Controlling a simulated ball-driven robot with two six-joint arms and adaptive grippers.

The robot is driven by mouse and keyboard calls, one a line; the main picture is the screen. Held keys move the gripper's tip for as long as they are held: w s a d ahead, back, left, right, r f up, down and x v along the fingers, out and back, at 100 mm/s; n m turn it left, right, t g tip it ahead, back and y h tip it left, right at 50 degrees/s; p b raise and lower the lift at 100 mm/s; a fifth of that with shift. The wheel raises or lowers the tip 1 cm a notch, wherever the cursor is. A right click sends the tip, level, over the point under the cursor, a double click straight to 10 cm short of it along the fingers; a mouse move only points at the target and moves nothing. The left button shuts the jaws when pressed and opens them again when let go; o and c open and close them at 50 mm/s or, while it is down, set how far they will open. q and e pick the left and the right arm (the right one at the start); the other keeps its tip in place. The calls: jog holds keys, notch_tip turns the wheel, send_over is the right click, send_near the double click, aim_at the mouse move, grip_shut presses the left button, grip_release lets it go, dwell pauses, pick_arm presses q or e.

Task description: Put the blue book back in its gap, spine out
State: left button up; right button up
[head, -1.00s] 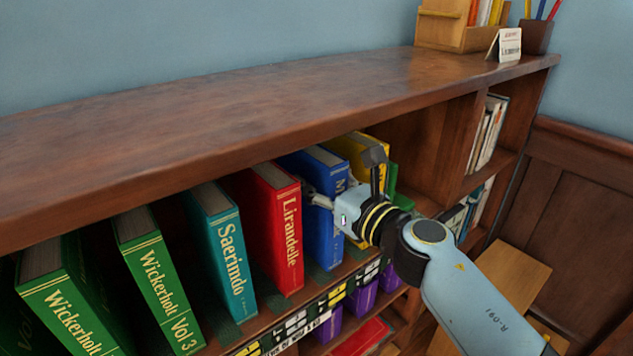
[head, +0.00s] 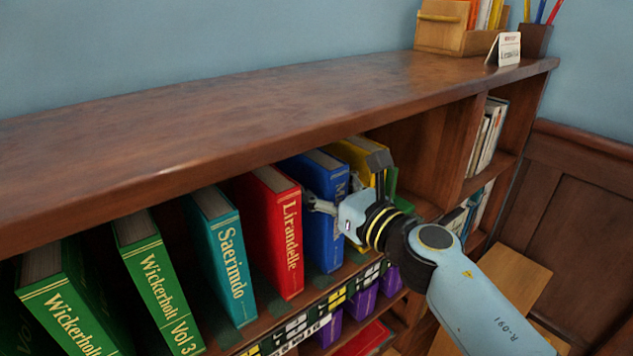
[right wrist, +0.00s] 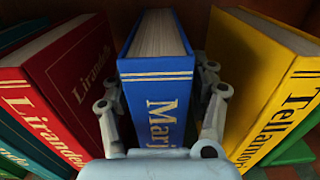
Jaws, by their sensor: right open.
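The blue book (head: 322,207) stands upright on the shelf between the red book (head: 277,228) and the yellow book (head: 356,161), spine facing out. My right gripper (head: 345,190) is open at its spine. In the right wrist view the blue book (right wrist: 158,75) stands between the two fingers of the right gripper (right wrist: 160,105), one on each side. The red book (right wrist: 65,90) is to its left and the yellow book (right wrist: 268,85) to its right. The gripper hides the lower part of the spine. My left gripper is not in view.
A teal book (head: 225,255) and several green books (head: 158,285) stand farther left. The bookcase top (head: 250,120) is bare in the middle. A wooden organizer (head: 445,30), a small card (head: 508,48) and a pencil cup (head: 536,40) stand at its far right.

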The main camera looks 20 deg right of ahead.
jog(key=b+v, duration=0.2)
jog(key=v, duration=0.8)
jog(key=s+d+f+m+g+h, duration=0.2)
jog(key=s+d+f+m, duration=0.15)
jog(key=f+m, duration=0.55)
jog(key=s+d+f+m+g+h, duration=0.25)
jog(key=s+f+m, duration=0.3)
jog(key=f, duration=0.75)
jog(key=s+d+f+m+g+h, duration=0.2)
jog(key=s+d+f+m, duration=0.15)
jog(key=f+m, duration=0.6)
jog(key=s+f+m+g, duration=0.3)
jog(key=s+f+m, duration=0.2)
jog(key=s, duration=0.5)
jog(key=s+d+f+m+g+b, duration=0.1)
jog(key=s+f+m+g, duration=0.2)
jog(key=s+f+m, duration=0.2)
jog(key=s+f+m+g, duration=0.3)
jog(key=s+f+m, duration=0.2)
jog(key=s+f, duration=0.5)
jog(key=shift+s+d+f+m+g+b, duration=0.2)
jog(key=shift+s+f+m+g+b, duration=0.15)
jog(key=shift+s, duration=2.45)
jog(key=shift+h, duration=0.25)
